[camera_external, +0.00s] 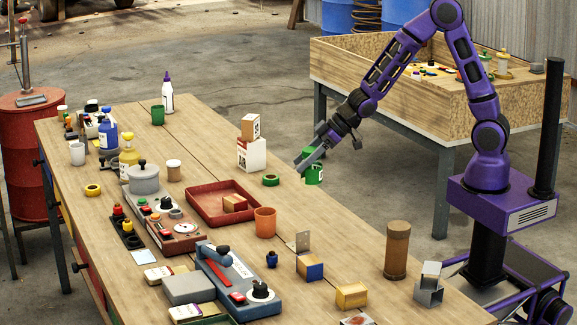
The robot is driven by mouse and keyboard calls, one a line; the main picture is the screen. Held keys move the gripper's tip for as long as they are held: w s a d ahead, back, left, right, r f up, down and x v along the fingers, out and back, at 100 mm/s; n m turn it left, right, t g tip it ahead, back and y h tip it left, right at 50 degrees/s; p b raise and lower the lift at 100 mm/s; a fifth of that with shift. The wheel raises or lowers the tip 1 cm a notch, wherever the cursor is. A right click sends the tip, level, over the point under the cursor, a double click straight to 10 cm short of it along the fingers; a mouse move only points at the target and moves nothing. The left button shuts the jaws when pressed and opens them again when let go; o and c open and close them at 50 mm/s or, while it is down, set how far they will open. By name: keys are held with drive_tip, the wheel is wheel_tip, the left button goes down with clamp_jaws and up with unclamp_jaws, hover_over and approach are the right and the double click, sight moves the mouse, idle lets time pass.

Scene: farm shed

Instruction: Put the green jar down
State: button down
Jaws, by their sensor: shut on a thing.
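The green jar (314,175) is small and has a pale label on its side. It is at the right edge of the long wooden table (325,225), right of the white box. My gripper (309,162) is shut on the jar near its rim, reaching in from the upper right. I cannot tell from this view whether the jar's base touches the table or hangs just above or beside its edge. Part of the jar is hidden by my gripper.
A red tray (210,213) and an orange cup (265,222) are nearer. Bare wood shows around the jar's near side.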

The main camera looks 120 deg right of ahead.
drive_tip(key=shift+r+b, duration=0.45)
drive_tip(key=shift+r, duration=0.8)
drive_tip(key=shift+w+a, duration=0.15)
drive_tip(key=shift+a, duration=0.05)
drive_tip(key=w+a+n+y, duration=0.2)
drive_tip(key=a+n+y, duration=0.25)
drive_tip(key=a, duration=1.15)
drive_tip(key=w+a+n+y, duration=0.1)
drive_tip(key=a+n+y, duration=0.35)
drive_tip(key=a, duration=1.05)
drive_tip(key=shift+n+g+h, duration=0.4)
drive_tip(key=shift+n+h, duration=0.2)
drive_tip(key=shift+n, duration=0.1)
drive_tip(key=shift+w+a+f+b, duration=0.15)
drive_tip(key=shift+f+b, duration=0.4)
drive_tip(key=shift+f, duration=1.9)
drive_tip(key=shift+a+f+b, duration=0.1)
drive_tip(key=shift+f+b, duration=0.45)
drive_tip(key=shift+f, duration=1.85)
